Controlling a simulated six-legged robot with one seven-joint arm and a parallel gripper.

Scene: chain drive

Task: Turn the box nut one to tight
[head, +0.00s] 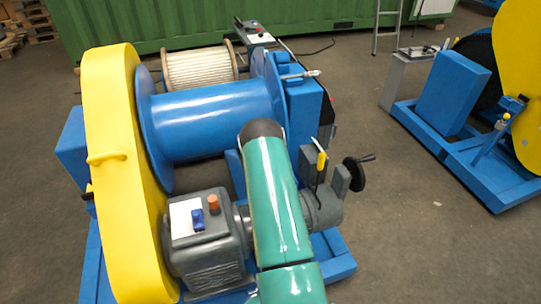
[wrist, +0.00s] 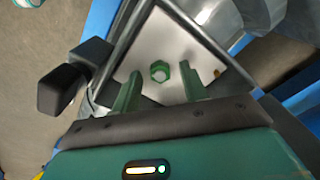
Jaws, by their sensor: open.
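In the wrist view, a green hex nut (wrist: 160,71) with a pale round centre sits on a pale flat plate (wrist: 150,40). My gripper (wrist: 160,73) is open, with one green finger on each side of the nut in the picture. Gaps show between the nut and both fingers. I cannot tell whether the fingertips are level with the nut. In the head view my green arm reaches over the machine, and my gripper is hidden. I cannot make out the nut there.
Metal bars edge the plate, and a dark block (wrist: 62,88) stands at its left. In the head view, a yellow guard (head: 115,170), a blue drum (head: 215,120), a grey motor (head: 208,250) and a black handwheel (head: 355,174) surround my arm. Open floor lies right.

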